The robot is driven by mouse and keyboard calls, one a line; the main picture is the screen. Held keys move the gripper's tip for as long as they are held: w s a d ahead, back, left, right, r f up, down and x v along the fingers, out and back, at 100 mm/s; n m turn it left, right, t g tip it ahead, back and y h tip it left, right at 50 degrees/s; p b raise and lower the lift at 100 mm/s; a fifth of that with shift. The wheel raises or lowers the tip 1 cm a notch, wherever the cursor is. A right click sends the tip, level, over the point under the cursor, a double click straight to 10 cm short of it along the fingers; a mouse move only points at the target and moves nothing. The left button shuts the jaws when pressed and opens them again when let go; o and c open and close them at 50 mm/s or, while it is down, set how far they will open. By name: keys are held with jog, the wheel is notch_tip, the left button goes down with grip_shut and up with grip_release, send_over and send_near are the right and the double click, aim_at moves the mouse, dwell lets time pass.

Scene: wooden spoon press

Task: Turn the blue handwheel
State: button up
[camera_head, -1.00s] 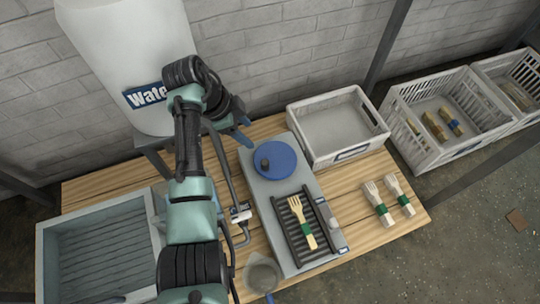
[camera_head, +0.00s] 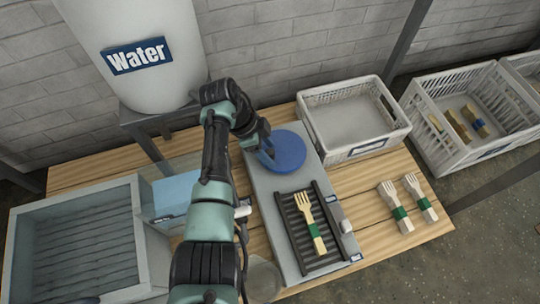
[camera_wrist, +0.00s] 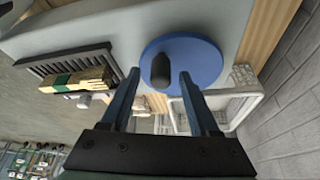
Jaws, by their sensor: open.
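The blue handwheel (camera_head: 289,150) is a flat blue disc on the grey press (camera_head: 262,185), toward its back end. In the wrist view the handwheel (camera_wrist: 200,62) carries an upright dark knob (camera_wrist: 161,70) near its rim. My gripper (camera_wrist: 156,82) is open, with one blue finger on each side of the knob in that view. I cannot tell whether either finger touches it. In the head view my gripper (camera_head: 268,150) is over the wheel's left side and hides the knob.
A bundle of wooden forks (camera_head: 311,222) with a green band lies on the press's black rack (camera_head: 291,216). A white crate (camera_head: 367,150) stands right of the wheel. More banded forks (camera_head: 395,206) lie on the wooden table (camera_head: 350,190). A water tank (camera_head: 140,50) stands behind my arm.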

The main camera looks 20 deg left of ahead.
jog(key=shift+d+f, duration=0.2)
jog(key=shift+f, duration=0.3)
grip_shut()
